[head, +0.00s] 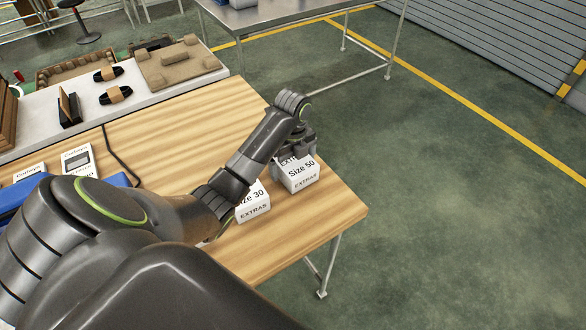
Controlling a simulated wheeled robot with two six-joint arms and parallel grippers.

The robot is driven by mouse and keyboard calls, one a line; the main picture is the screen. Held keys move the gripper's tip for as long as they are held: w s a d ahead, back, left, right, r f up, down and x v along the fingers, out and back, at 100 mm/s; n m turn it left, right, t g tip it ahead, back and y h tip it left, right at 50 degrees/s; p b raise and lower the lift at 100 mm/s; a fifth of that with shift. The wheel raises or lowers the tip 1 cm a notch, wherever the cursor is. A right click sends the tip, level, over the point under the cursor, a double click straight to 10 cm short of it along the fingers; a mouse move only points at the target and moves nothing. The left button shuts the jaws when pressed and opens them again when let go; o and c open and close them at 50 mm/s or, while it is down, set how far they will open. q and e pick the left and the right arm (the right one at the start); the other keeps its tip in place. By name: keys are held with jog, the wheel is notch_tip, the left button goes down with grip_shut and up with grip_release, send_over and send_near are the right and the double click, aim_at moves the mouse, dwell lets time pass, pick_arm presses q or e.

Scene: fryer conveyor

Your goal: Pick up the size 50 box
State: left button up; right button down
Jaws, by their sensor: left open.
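The size 50 box (300,177) is a white carton marked "Size 50" and "EXTRAS". It sits near the far right corner of the wooden table (325,220). My left gripper (297,153) is open right above the box, pointing down, and partly covers its top and back edge. I cannot tell whether the fingers touch it. A similar white size 30 box (254,208) stands to its left, partly hidden by my left arm. My right gripper does not show.
A white counter (155,95) with a cardboard tray (178,65) and black strapped items runs along the table's far side. White Cutkeys boxes (78,160) and a blue object lie at the left. Open green floor lies to the right.

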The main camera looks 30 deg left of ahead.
pick_arm(q)
jog(key=shift+f, duration=0.2)
jog(key=c, duration=0.9)
jog(key=shift+c, duration=0.7)
jog(key=shift+r, duration=0.15)
